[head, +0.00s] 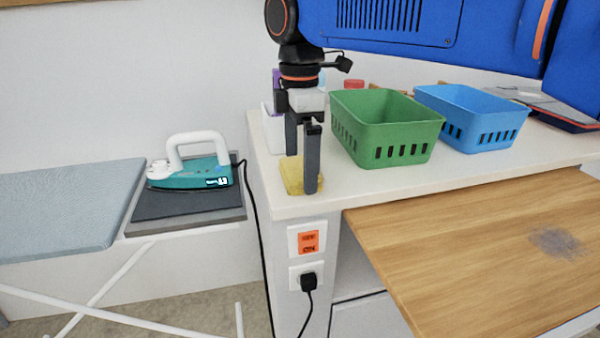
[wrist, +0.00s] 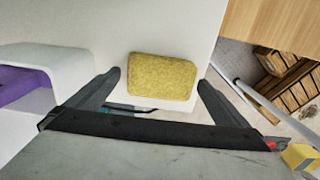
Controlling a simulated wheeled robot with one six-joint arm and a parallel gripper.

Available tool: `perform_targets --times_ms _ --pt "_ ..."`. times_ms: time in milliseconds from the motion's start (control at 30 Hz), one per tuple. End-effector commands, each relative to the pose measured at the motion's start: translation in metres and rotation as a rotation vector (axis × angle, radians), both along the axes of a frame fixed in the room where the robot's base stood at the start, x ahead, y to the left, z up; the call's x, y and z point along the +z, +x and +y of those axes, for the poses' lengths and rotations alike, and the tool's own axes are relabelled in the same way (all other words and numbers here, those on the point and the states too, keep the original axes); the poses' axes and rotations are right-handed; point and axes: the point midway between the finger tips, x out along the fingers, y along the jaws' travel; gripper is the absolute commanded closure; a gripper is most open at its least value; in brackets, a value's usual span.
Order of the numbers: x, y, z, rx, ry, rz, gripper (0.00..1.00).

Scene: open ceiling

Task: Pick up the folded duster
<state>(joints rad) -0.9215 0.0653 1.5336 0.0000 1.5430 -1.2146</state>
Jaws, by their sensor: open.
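The folded duster (head: 291,177) is a yellow, rounded rectangular pad lying on the white counter near its left front corner. In the wrist view the folded duster (wrist: 162,76) lies flat, between and just beyond my fingertips. My gripper (head: 307,160) points down over it, with its fingers apart. In the head view one finger covers part of the duster. In the wrist view my gripper (wrist: 160,78) is open and empty, with a finger to each side of the duster. I cannot tell the exact height of the fingertips above the counter.
A green basket (head: 386,128) and a blue basket (head: 472,116) stand to the right on the counter. A white container with purple contents (wrist: 40,85) is close by my gripper. A teal iron (head: 190,172) rests left, its black cord (head: 254,215) running down beside the counter's edge.

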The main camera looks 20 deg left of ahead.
Motion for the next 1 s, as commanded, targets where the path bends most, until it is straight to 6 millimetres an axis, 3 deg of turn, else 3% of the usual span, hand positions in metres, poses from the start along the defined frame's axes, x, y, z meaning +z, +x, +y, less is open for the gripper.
perform_targets --times_ms 133,300,667,1000 --pt "0.000 0.000 0.000 0.000 0.000 0.000 0.00" --pt "0.001 0.000 0.000 0.000 0.000 0.000 0.36" --pt "0.007 0.000 0.000 0.000 0.001 0.000 0.37" --pt "0.063 0.001 0.001 0.000 0.002 -0.002 0.37"
